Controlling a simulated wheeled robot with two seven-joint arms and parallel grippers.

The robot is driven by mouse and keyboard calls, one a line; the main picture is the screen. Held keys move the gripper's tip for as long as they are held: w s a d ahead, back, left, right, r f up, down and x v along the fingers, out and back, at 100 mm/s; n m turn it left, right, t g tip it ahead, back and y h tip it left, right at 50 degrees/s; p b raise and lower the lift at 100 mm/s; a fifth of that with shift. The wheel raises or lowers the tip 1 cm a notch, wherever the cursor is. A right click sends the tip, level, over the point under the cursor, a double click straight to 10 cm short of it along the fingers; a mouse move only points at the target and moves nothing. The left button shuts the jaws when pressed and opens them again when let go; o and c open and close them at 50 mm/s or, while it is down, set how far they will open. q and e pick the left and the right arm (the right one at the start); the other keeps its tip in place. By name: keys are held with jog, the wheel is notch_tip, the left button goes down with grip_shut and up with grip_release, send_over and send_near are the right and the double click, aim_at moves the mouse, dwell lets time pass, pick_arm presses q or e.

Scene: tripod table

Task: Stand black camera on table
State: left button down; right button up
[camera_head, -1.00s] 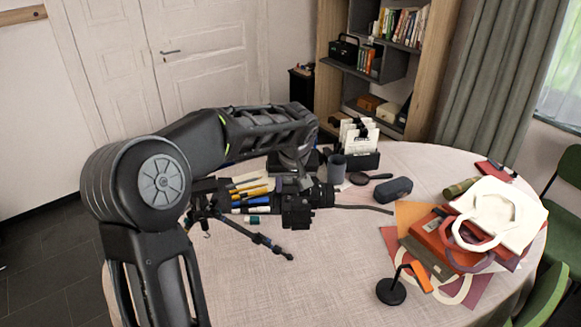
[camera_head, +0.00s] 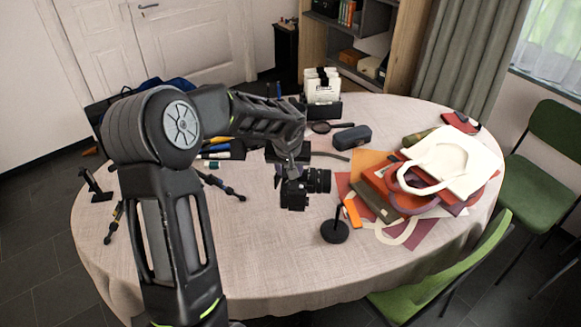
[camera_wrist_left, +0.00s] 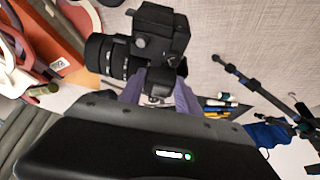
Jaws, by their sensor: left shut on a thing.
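The black camera (camera_head: 294,194) is in my left gripper (camera_head: 284,172), its lens pointing right in the head view. It is over the bare middle of the table (camera_head: 265,245); I cannot tell whether it touches the top. In the left wrist view the camera body (camera_wrist_left: 163,30) sits at the tips of my left gripper (camera_wrist_left: 158,92), which is shut on its lower part. My right gripper is not in view.
A small black stand (camera_head: 335,232) is close to the right of the camera. Bags and folders (camera_head: 440,165) pile at the right. A dark case (camera_head: 353,137), a magnifier (camera_head: 322,127) and a card holder (camera_head: 322,95) are behind. The table's front middle is clear.

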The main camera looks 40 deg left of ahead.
pick_arm(q)
jog(key=shift+w+r, duration=0.1)
jog(key=shift+w, duration=0.05)
jog(key=shift+f+b, duration=2.3)
jog(key=shift+f, duration=1.6)
jog(key=shift+f+b, duration=1)
jog(key=shift+b, duration=0.25)
